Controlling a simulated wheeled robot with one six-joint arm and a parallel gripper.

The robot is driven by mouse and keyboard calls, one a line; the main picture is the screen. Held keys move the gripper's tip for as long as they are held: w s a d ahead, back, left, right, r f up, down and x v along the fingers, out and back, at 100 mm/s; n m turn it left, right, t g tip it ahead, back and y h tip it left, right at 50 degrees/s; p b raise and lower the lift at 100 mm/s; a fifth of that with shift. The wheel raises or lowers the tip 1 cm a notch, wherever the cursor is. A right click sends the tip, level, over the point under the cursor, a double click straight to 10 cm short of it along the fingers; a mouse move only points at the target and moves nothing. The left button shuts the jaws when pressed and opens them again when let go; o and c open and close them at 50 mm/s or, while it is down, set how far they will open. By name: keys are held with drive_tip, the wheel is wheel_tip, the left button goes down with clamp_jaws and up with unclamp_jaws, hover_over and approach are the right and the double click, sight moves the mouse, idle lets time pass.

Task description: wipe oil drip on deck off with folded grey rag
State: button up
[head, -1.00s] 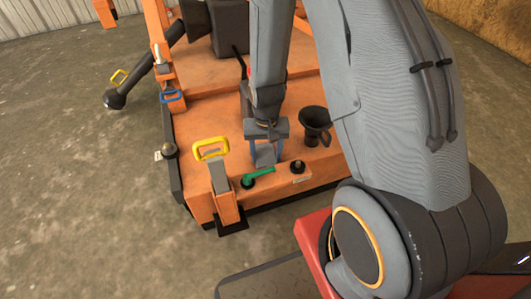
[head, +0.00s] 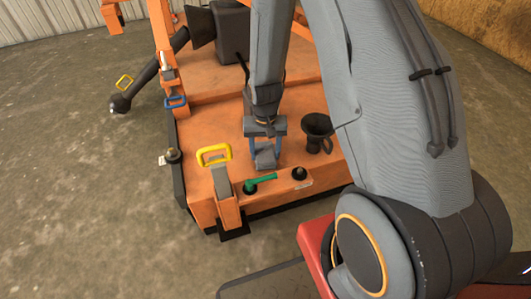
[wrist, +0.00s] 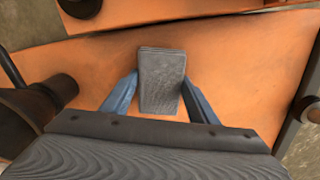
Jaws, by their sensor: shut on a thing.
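My gripper (head: 265,148), with blue fingers, is shut on the folded grey rag (head: 266,160). In the wrist view the rag (wrist: 162,78) is a flat grey block between the fingertips of my gripper (wrist: 160,92). The rag is at or just above the orange deck (head: 215,112); I cannot tell whether it touches. No oil drip shows in either view; the rag, fingers or arm may hide it.
A dark funnel-shaped cup (head: 318,130) stands right of my gripper. A green-handled lever (head: 262,183), a black knob (head: 299,173) and a yellow handle (head: 214,154) are near the deck's front edge. A blue handle (head: 176,101) is at left.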

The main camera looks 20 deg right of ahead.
sight(265, 153)
drive_tip(key=shift+r+p, duration=2)
drive_tip(key=shift+r, duration=0.6)
drive_tip(key=shift+r+p, duration=1.5)
drive_tip(key=shift+p, duration=0.15)
